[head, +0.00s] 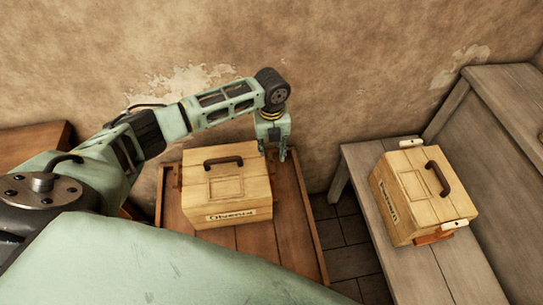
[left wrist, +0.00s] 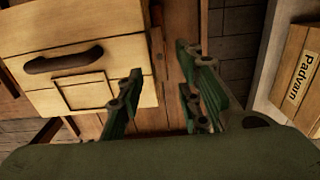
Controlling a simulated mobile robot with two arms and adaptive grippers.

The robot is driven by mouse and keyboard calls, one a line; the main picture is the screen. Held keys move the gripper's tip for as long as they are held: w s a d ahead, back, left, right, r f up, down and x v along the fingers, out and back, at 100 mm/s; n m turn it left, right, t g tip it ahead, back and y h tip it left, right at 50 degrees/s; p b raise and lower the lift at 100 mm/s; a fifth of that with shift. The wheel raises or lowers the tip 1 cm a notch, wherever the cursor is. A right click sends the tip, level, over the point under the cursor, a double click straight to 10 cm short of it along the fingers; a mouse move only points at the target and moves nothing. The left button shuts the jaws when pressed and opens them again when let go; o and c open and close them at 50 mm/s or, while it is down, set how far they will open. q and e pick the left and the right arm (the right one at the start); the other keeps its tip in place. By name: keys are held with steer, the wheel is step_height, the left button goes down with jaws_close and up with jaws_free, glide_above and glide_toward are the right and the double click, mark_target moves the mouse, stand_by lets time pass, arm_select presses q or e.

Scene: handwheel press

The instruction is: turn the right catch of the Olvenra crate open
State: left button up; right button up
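The Olvenra crate (head: 226,190), pale wood with a dark handle and its name on the front, sits on a brown wooden table. My left gripper (head: 277,152) points down beside the crate's right side, towards the back. In the left wrist view the crate (left wrist: 110,60) is at the left, and my left gripper (left wrist: 165,78) has its fingers apart with nothing clearly between them. A brown wooden piece shows along the crate's right side there; I cannot tell whether it is the right catch. The right catch is not clearly visible in the head view. My right gripper is out of view.
The Padvarn crate (head: 422,192) stands on a grey bench (head: 437,275) at the right. The brown table (head: 288,235) has a raised rim and bare boards right of the Olvenra crate. A plastered wall (head: 350,60) rises behind.

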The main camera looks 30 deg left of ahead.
arm_select(q)
steer(key=shift+r, duration=2.75)
